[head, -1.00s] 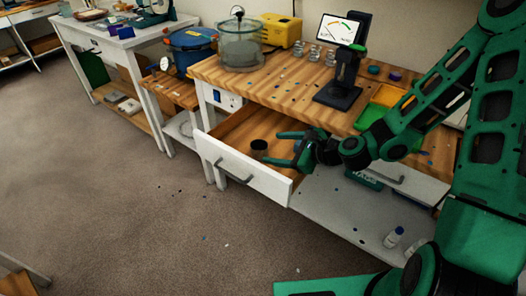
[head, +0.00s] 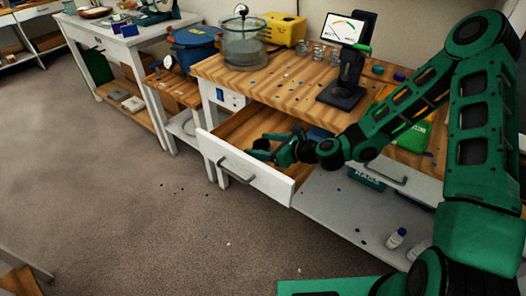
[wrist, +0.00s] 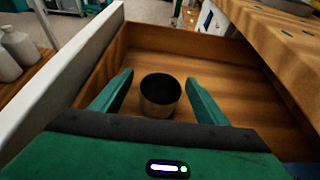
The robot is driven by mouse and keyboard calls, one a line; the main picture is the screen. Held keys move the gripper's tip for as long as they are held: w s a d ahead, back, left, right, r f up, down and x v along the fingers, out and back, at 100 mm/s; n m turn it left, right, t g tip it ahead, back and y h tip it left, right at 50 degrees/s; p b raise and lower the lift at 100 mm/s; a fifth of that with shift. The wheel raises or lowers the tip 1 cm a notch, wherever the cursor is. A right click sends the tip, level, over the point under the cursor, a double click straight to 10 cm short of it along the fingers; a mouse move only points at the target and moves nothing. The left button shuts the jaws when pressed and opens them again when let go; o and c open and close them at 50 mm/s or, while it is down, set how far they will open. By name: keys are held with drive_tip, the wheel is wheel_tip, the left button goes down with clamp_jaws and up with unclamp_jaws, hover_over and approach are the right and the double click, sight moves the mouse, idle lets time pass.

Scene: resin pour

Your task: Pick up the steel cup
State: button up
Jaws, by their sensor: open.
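The steel cup (wrist: 160,95) stands upright in the open drawer (wrist: 225,60) in the wrist view, with a dark inside and a brownish, reflective wall. My gripper (wrist: 158,88) is open, with one green finger to the left of the cup and one to the right. The cup lies between the fingers or just beyond their tips; I cannot tell how deep. No contact shows. In the head view my gripper (head: 258,147) is over the drawer (head: 247,178), and the cup is hidden behind it.
The drawer's white front (head: 247,170) and wooden sides surround the gripper. The workbench top (head: 290,88) overhangs the drawer's back. On it stand a clear chamber (head: 242,45), a dark stand (head: 344,85) and a screen (head: 345,29). White bottles (head: 396,238) are on the shelf below.

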sight(256, 144)
drive_tip(key=x, duration=0.4)
drive_tip(key=shift+d+f, duration=0.1)
drive_tip(key=shift+f, duration=0.05)
drive_tip(key=shift+c, duration=0.4)
drive_tip(key=c, duration=1)
drive_tip(key=shift+c, duration=0.4)
